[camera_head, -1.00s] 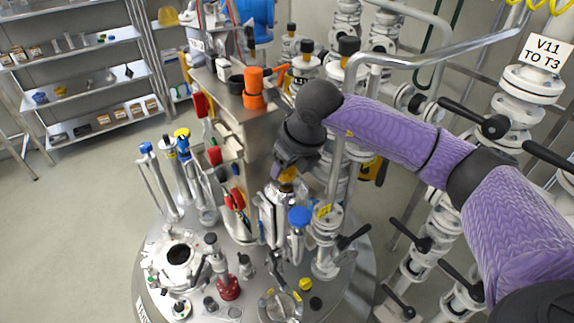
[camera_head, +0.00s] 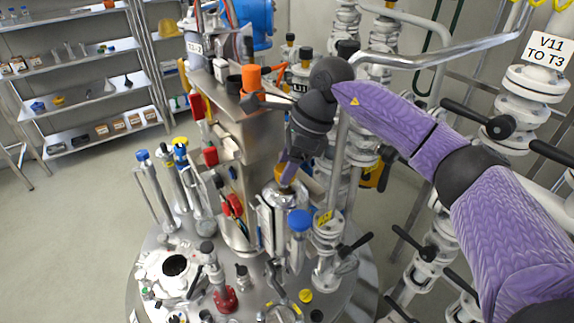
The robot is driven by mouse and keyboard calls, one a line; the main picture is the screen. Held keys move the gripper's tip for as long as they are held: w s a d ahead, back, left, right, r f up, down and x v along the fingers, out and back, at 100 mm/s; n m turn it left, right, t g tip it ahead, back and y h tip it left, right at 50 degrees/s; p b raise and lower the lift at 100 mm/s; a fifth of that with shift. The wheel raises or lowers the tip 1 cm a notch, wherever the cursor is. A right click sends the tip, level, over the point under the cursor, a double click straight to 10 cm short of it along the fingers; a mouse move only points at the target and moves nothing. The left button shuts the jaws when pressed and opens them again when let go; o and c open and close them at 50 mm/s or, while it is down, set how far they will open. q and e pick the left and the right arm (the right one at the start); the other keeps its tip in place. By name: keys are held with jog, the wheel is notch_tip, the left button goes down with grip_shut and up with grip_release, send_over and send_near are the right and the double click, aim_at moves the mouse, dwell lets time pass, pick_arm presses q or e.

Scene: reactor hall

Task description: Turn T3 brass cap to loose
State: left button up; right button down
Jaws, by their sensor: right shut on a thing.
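My right gripper (camera_head: 288,178) reaches down from my purple arm onto the top of a silver vertical fitting (camera_head: 288,195) on the reactor lid. It is shut on the brass cap (camera_head: 280,171), of which only a small golden part shows beside the fingers. The fingers and wrist hide the rest of the cap, and I cannot read a T3 mark on it. My left gripper is not in view.
A blue-capped fitting (camera_head: 300,222) stands close in front of the gripper. A steel column (camera_head: 240,150) with red parts and an orange cap (camera_head: 252,78) is to the left. Valves with black handles (camera_head: 480,118) crowd the right. Open floor (camera_head: 70,230) lies left.

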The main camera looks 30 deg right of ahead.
jog(key=n+g, duration=0.1)
jog(key=n, duration=0.3)
jog(key=shift+w+n+g, duration=0.1)
jog(key=shift+n+g, duration=0.2)
jog(key=shift+g, duration=0.1)
jog(key=n+g, duration=0.1)
jog(key=n, duration=0.3)
jog(key=shift+n+g+b, duration=0.3)
jog(key=shift+g+b, duration=0.1)
jog(key=shift+c, duration=0.7)
grip_release()
jog(key=shift+w, duration=0.1)
jog(key=p+v, duration=0.6)
jog(key=v, duration=0.4)
